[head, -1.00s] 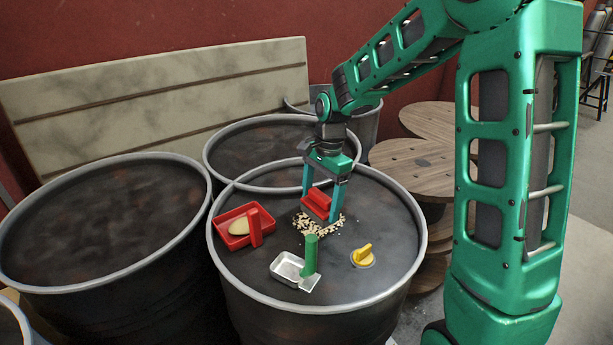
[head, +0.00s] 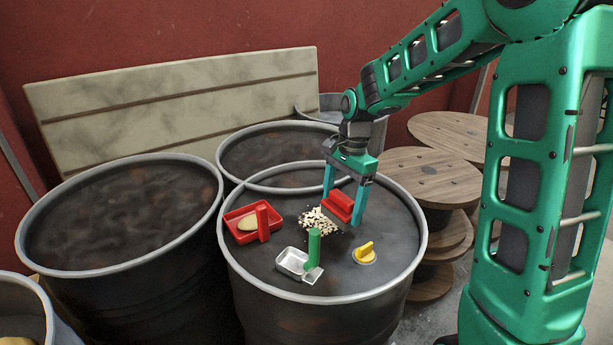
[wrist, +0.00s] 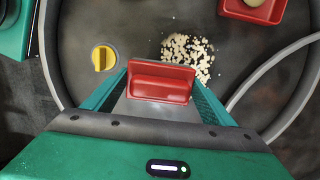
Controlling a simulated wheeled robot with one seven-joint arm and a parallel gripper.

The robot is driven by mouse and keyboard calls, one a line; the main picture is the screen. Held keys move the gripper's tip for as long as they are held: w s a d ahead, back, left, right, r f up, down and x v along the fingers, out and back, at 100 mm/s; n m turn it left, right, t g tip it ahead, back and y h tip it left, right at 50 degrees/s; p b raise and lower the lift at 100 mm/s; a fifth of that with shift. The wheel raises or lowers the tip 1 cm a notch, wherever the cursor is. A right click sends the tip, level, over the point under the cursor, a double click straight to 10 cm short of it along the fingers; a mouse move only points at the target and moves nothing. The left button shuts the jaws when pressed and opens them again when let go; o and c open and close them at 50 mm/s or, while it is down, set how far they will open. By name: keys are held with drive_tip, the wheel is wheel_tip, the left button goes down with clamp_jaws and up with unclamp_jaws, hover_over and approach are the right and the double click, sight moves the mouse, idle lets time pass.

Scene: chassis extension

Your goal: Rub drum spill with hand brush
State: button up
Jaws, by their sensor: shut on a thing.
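My gripper (head: 348,190) is shut on the hand brush (head: 338,207), a red block with a raised grip. The brush also shows between my fingers in the wrist view (wrist: 160,82), with a grey part below the red. The spill (head: 318,221) is a patch of pale crumbs on the dark lid of the front drum (head: 268,267). The brush is at the right edge of the spill in the head view. In the wrist view the spill (wrist: 188,52) lies just beyond the brush. I cannot tell whether the brush touches the lid.
A red tray (head: 246,238) with a pale oval thing stands left on the lid. A metal scoop with a green handle (head: 314,248) is in front of the spill. A yellow cap (head: 365,252) is at the right. Other drums and wooden spools (head: 430,172) stand around.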

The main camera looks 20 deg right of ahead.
drive_tip(key=shift+r, duration=2.4)
